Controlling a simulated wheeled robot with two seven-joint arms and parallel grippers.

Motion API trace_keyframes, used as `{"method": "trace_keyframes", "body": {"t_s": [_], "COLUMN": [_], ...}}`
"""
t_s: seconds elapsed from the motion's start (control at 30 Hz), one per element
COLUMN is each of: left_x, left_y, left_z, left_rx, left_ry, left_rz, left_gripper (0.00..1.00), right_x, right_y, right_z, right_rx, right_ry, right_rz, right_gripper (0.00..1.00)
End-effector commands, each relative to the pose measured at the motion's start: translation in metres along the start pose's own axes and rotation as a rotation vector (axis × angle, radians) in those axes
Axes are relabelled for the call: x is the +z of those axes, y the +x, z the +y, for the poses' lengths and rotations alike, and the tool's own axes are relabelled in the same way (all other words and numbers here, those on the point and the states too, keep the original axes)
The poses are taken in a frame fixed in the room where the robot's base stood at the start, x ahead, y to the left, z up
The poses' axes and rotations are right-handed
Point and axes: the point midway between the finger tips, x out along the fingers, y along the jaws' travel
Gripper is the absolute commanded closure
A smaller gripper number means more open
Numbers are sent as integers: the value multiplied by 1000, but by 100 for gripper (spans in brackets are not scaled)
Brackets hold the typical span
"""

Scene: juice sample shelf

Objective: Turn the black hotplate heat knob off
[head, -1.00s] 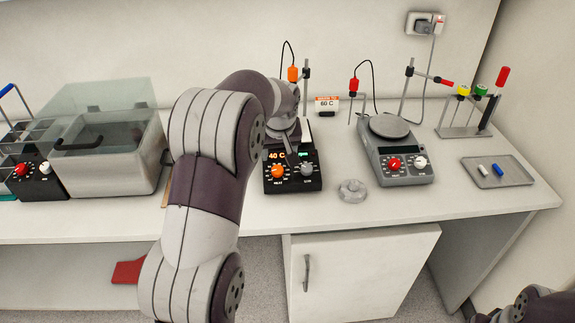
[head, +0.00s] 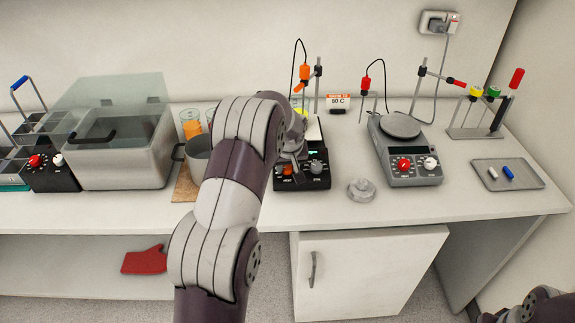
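The black hotplate (head: 318,181) stands on the bench in the middle of the head view, partly behind my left arm.
A grey hotplate (head: 408,171) with a red knob stands to the right, a round clear piece (head: 362,190) between the two. A grey tray (head: 525,181) is farther right. A lidded bath (head: 115,165) and a pot (head: 196,158) are left. The front right of the bench is clear.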

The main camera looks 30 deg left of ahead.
Motion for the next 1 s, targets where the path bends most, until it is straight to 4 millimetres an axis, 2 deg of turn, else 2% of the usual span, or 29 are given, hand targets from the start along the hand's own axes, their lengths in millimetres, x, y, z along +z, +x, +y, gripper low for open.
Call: {"method": "trace_keyframes", "body": {"t_s": [0.27,0.7,1.0], "left_x": [1,1,0], "left_y": [2,2,1], "left_z": [0,2,2], "left_rx": [-4,-25,-38], "left_ry": [-40,-321,-477], "left_rz": [0,0,0], "left_gripper": [95,95,95], "right_x": [1,4,5], "right_y": [7,36,46], "right_z": [0,0,0], "right_rx": [0,0,0], "right_ry": [0,0,0], "right_rz": [0,0,0], "right_gripper": [57,57,57]}}
